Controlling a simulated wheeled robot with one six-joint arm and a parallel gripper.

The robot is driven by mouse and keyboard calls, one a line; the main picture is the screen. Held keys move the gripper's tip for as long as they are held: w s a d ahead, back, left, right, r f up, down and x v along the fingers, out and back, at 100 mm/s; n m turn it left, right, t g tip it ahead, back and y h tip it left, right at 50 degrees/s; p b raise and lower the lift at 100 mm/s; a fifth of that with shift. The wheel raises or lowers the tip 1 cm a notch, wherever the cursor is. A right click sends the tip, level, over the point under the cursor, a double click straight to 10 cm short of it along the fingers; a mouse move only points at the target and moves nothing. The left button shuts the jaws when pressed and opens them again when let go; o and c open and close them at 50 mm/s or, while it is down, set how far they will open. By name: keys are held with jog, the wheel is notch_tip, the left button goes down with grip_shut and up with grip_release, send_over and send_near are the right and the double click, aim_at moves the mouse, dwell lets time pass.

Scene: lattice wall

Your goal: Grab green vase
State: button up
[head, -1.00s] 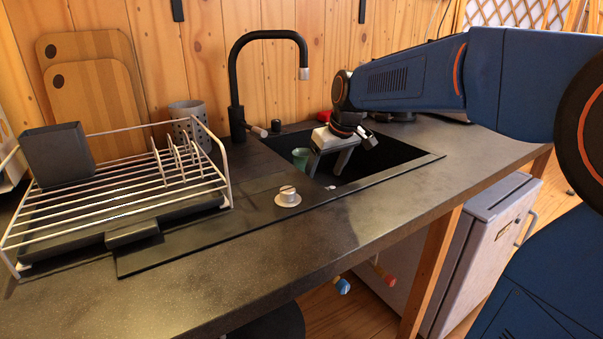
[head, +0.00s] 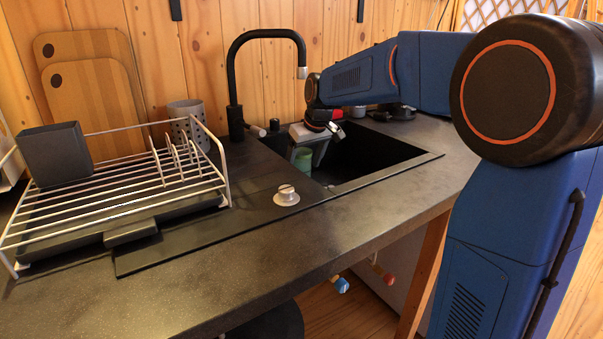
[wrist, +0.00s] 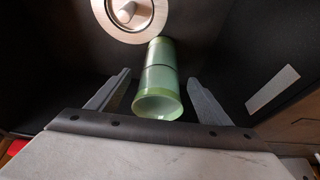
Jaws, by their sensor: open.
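The green vase (wrist: 158,82) is in the black sink (head: 372,160). In the wrist view its open rim faces me and its body runs away toward the drain. My gripper (wrist: 158,85) is open, with one finger on each side of the vase. A gap shows between the vase and each finger. In the head view my gripper (head: 308,150) reaches down into the sink, and a small part of the green vase (head: 302,158) shows by the fingers. The lower part of the vase is hidden there.
The round drain (wrist: 130,14) lies beyond the vase. The black faucet (head: 236,85) rises behind the sink. A white dish rack (head: 120,195) with a dark container (head: 56,154) stands at left. A round knob (head: 286,196) sits on the sink's front left surface. The front counter is clear.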

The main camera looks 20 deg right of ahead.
jog(key=shift+x, duration=1.55)
jog(key=shift+r, duration=0.1)
jog(key=c, duration=1.4)
